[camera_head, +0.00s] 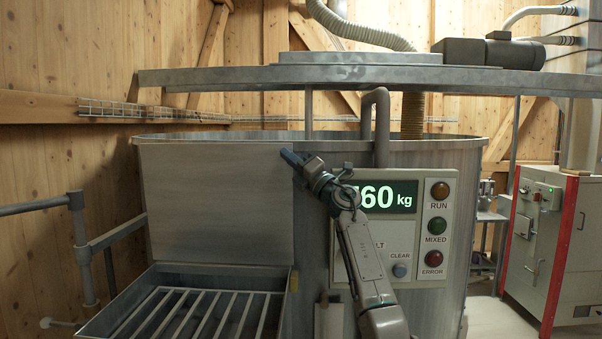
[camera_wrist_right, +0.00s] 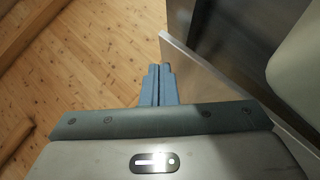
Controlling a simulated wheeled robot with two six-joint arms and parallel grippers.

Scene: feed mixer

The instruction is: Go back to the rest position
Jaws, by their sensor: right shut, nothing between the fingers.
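My right gripper (camera_head: 291,157) is in front of the feed mixer (camera_head: 440,230), at the upper right corner of its upright metal lid (camera_head: 215,200). In the right wrist view its two blue fingers (camera_wrist_right: 158,85) are together with nothing between them. The panel edge (camera_wrist_right: 215,75) lies just right of the fingers there; whether they touch it I cannot tell. My right arm covers part of the control panel (camera_head: 432,260) and the first digit of its display (camera_head: 390,197), which reads "60 kg" beyond that. My left gripper is not in view.
Below the lid is an open hopper with a bar grate (camera_head: 190,312). A metal railing (camera_head: 75,205) stands at the left. A grey cabinet with red edges (camera_head: 550,240) stands at the right. A metal beam (camera_head: 370,78) crosses above the mixer.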

